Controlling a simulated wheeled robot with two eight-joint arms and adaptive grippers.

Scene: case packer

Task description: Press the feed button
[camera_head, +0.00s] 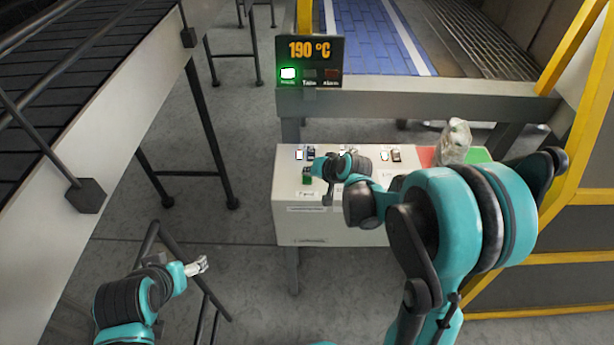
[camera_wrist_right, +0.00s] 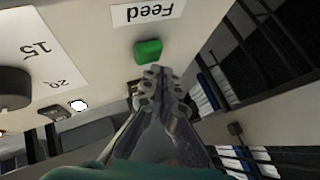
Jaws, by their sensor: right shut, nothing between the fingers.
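The green feed button (camera_wrist_right: 148,51) is on the pale control panel, beside a label (camera_wrist_right: 147,12) reading "Feed" in the right wrist view. In the head view the green button (camera_head: 307,175) shows at the panel's left part, just left of my right wrist. My right gripper (camera_wrist_right: 152,78) is shut and empty. Its fingertips are close to the button's edge in the wrist view; I cannot tell whether they touch it. My left gripper (camera_head: 197,266) is low at the left, away from the panel; its finger gap is too small to read.
A display (camera_head: 310,60) reading 190 °C, with a lit green lamp, stands behind the control box (camera_head: 300,228). A dial (camera_wrist_right: 12,88) and a small switch lie near the button. A wrapped bag (camera_head: 455,142) sits at the box's right. A conveyor (camera_head: 130,110) runs at left.

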